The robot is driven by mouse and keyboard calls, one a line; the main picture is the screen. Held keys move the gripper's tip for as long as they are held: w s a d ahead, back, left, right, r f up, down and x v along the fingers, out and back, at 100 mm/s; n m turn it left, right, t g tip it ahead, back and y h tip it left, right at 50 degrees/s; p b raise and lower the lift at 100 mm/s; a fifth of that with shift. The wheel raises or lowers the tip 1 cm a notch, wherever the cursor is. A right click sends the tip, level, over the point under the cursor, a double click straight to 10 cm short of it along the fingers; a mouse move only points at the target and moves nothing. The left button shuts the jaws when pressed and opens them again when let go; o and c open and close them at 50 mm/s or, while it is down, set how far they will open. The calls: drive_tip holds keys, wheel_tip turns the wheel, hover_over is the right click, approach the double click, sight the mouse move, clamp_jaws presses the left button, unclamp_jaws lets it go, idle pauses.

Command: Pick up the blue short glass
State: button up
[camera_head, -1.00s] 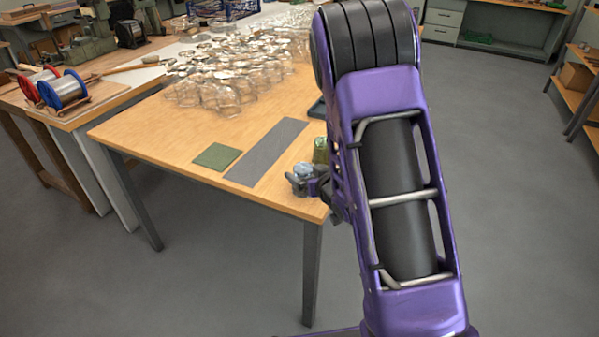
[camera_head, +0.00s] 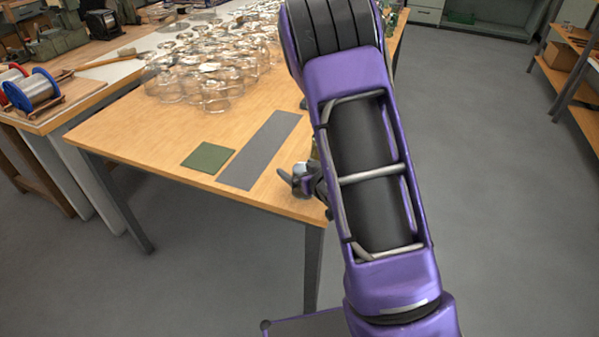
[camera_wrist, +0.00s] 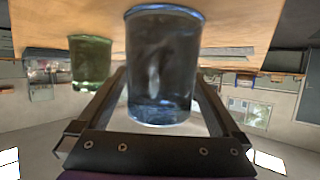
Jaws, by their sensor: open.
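The blue short glass (camera_wrist: 163,62) is large in the wrist view, which shows the table upside down at the top. It stands between the two fingers of my open gripper (camera_wrist: 160,84); I cannot tell whether either finger touches it. In the head view my gripper (camera_head: 298,181) is at the table's near right corner. Only a small pale blue bit of the glass (camera_head: 299,168) shows there, the rest hidden by the gripper and arm. A green glass (camera_wrist: 90,62) stands to the left in the wrist view, outside the fingers.
On the wooden table (camera_head: 130,128) lie a grey strip (camera_head: 262,150) and a green square mat (camera_head: 208,157), left of my gripper. Many clear glasses (camera_head: 205,80) crowd the far part. Wire spools (camera_head: 30,90) stand on the left bench. The floor at right is clear.

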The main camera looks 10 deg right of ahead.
clamp_jaws()
idle(0.5)
